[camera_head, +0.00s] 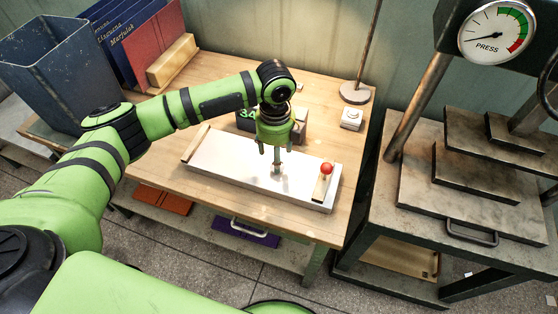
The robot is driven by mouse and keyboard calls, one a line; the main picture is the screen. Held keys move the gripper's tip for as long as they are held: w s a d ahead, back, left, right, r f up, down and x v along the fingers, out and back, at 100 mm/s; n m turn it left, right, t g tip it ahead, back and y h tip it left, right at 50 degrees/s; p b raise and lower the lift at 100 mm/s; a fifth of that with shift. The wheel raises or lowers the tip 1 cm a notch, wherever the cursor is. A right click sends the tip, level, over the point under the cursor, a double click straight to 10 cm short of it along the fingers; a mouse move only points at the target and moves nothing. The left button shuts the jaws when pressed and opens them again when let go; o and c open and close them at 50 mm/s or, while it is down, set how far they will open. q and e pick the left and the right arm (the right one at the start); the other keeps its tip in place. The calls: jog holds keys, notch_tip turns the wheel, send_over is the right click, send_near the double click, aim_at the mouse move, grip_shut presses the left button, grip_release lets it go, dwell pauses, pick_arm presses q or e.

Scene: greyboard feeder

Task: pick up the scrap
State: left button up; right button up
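My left arm comes in from the left, and its gripper (278,170) points straight down over the middle of a long white board (228,165) on the wooden bench. The fingertips are at or just above the board's surface. They are small and overlap in this view, so I cannot tell whether they are apart or closed. I cannot make out a scrap clearly; anything small between or under the fingertips is hidden or too small to tell. My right gripper is not in view.
The board has a wooden strip (196,144) at its left end and a red knob (326,168) at its right. A blue-grey bin (62,75) is left; a press (475,175) is right.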

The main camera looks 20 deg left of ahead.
pick_arm(q)
jog(key=f, duration=0.2)
jog(key=f+p, duration=0.1)
jog(key=shift+s+d+f, duration=0.2)
jog(key=shift+f, duration=0.15)
jog(key=shift+w+f, duration=0.1)
jog(key=shift+f, duration=0.35)
jog(key=c, duration=0.8)
jog(key=shift+o, duration=0.2)
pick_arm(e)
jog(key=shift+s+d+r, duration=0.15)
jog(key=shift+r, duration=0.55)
